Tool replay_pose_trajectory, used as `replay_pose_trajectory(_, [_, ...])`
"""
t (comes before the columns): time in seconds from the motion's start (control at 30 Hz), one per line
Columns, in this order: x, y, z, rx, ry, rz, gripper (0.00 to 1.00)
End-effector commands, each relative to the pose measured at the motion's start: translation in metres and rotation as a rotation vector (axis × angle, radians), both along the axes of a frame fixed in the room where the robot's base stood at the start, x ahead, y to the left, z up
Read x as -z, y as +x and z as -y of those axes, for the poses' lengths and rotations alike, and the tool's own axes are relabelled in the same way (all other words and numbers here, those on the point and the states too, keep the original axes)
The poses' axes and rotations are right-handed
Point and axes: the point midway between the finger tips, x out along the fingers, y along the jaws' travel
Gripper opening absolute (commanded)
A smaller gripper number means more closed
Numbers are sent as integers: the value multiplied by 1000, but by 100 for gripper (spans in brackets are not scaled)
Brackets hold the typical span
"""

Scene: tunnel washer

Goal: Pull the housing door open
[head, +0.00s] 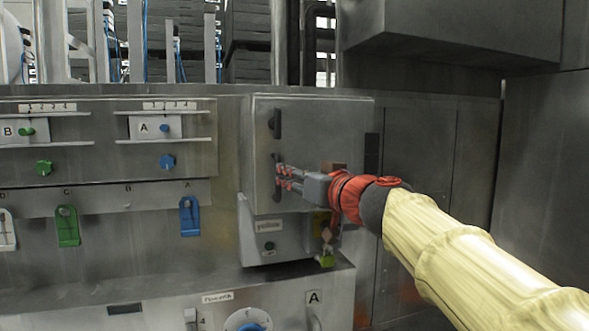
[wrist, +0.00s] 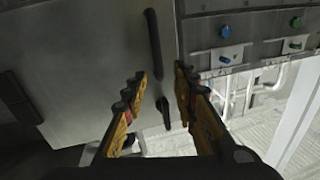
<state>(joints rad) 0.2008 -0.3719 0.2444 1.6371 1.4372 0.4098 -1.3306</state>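The housing is a grey metal box on the washer's front; its door (head: 312,125) looks shut in the head view and also shows in the wrist view (wrist: 85,60). Two dark upright fittings sit near the door's left edge: an upper one (head: 277,123) and a lower one largely behind my fingers. In the wrist view a long dark bar handle (wrist: 153,45) and a shorter dark piece (wrist: 164,113) show. My gripper (head: 281,178), also in the wrist view (wrist: 162,82), is open at the door's left side. The bar's end appears between the fingertips; contact cannot be told.
Left are panels with green (head: 44,167) and blue knobs (head: 167,161) and a blue tag-like switch (head: 189,216). A grey cabinet (head: 455,35) overhangs at upper right.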

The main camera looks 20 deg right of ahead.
Motion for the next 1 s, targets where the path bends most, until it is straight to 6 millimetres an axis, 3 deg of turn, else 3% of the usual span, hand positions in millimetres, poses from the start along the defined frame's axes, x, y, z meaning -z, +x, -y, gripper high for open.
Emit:
replay_pose_trajectory(0.23, [1, 10, 1, 9, -91, 15, 28])
replay_pose_trajectory(0.7, [1, 71, -12, 8, -90, 15, 28])
replay_pose_trajectory(1.0, [2, 77, -13, 8, -91, 15, 28])
